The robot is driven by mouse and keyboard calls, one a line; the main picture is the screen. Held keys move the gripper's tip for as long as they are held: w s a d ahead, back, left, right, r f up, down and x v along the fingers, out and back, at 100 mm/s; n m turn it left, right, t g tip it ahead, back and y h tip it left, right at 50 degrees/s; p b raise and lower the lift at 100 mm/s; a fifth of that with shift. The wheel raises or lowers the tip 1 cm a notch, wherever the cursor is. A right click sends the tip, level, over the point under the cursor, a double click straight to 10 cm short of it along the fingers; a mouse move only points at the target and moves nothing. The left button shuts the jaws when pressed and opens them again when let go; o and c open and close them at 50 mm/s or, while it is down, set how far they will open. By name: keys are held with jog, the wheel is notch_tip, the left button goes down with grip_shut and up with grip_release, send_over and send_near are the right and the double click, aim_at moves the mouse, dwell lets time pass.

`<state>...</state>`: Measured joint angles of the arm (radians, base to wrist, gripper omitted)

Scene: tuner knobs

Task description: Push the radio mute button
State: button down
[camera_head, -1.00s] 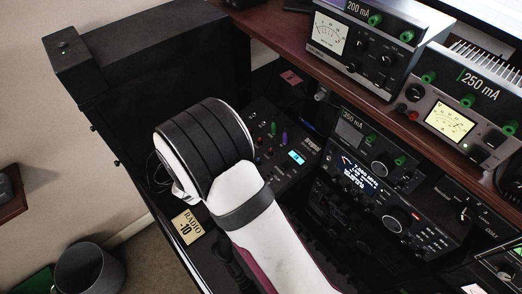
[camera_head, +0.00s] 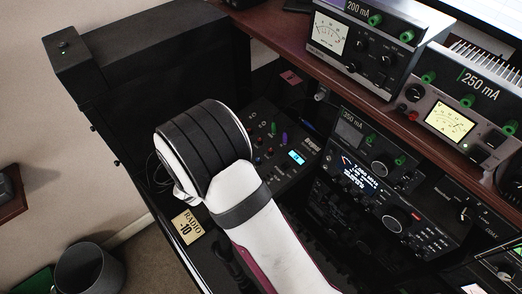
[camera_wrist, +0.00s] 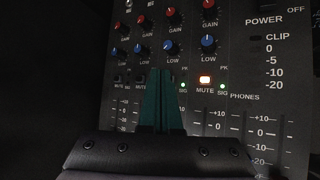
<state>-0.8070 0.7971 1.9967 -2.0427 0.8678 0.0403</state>
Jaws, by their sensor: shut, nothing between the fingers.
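The mixer panel (camera_wrist: 235,65) fills the wrist view, with columns of red GAIN knobs, blue LOW knobs and mute buttons. My gripper's green fingers are shut and empty, in front of the panel, covering the mute spot of the column between. I cannot tell whether they touch it, nor which button is the radio's. In the head view my arm hides the gripper; the mixer (camera_head: 262,135) shows beyond it, and a RADIO -10 note (camera_head: 187,227) lies left of my arm.
Sliders (camera_wrist: 240,125) stand below the mute row. Right of the mixer in the head view are a radio with a lit display (camera_head: 360,175) and meter boxes (camera_head: 455,110) on a wooden shelf (camera_head: 300,65). A dark cabinet (camera_head: 150,60) stands at the left.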

jog(key=shift+r, duration=0.8)
notch_tip(320, 180, up, 6)
jog(key=shift+s+a, duration=0.25)
